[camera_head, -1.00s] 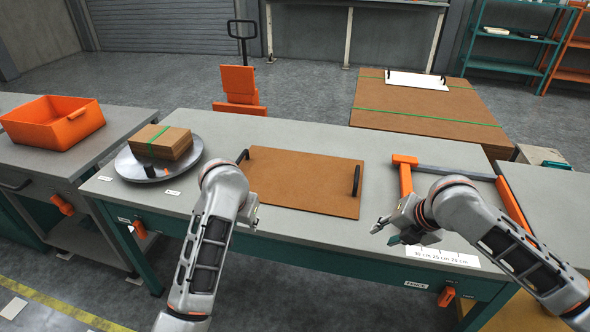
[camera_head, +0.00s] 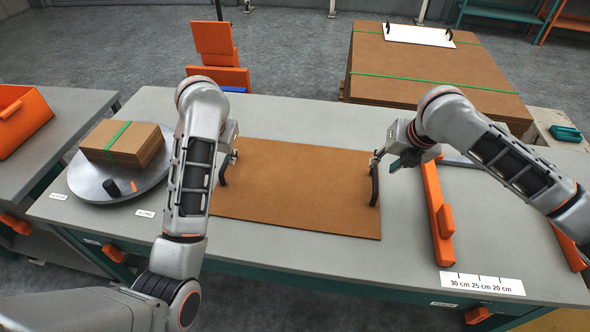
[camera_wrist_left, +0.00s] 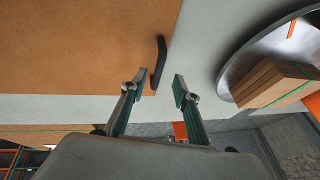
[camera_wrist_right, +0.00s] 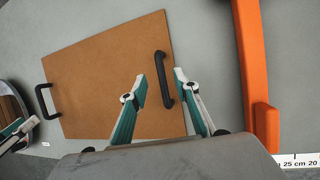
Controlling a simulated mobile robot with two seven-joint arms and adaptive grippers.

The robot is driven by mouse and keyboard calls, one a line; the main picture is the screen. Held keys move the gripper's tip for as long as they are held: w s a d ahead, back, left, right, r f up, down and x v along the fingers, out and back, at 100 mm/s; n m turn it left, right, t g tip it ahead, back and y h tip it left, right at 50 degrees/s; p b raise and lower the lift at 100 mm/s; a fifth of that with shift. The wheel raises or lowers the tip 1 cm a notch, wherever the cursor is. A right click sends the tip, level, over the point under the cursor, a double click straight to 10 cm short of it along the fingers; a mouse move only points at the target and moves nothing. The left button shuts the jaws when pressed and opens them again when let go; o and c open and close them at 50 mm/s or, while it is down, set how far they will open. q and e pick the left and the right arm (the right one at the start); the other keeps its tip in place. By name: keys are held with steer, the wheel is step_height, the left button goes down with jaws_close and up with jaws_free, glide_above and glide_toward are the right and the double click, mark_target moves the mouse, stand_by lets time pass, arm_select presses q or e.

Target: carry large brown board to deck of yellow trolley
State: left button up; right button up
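The large brown board (camera_head: 300,190) lies flat on the grey workbench, with a black handle at each short end. My left gripper (camera_head: 228,158) is at the left handle (camera_head: 223,170); in the left wrist view its open fingers (camera_wrist_left: 158,82) stand on either side of that handle (camera_wrist_left: 158,62). My right gripper (camera_head: 378,160) is at the right handle (camera_head: 374,184); in the right wrist view its open fingers (camera_wrist_right: 160,80) straddle that handle (camera_wrist_right: 164,80). Neither gripper visibly grips its handle. No yellow trolley can be made out.
A round metal turntable (camera_head: 90,190) with a strapped stack of small brown boards (camera_head: 125,145) is left of the board. An orange fence (camera_head: 437,215) stands close on its right. A large strapped board stack (camera_head: 430,65) and an orange cart (camera_head: 215,45) are behind the bench.

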mark_target(224, 164)
arm_select(q)
steer(key=shift+s+d+r, duration=0.1)
steer(key=shift+s+r, duration=0.05)
steer(key=shift+s, duration=0.05)
arm_select(e)
steer(key=shift+s+d+r, duration=0.1)
steer(key=shift+s, duration=0.1)
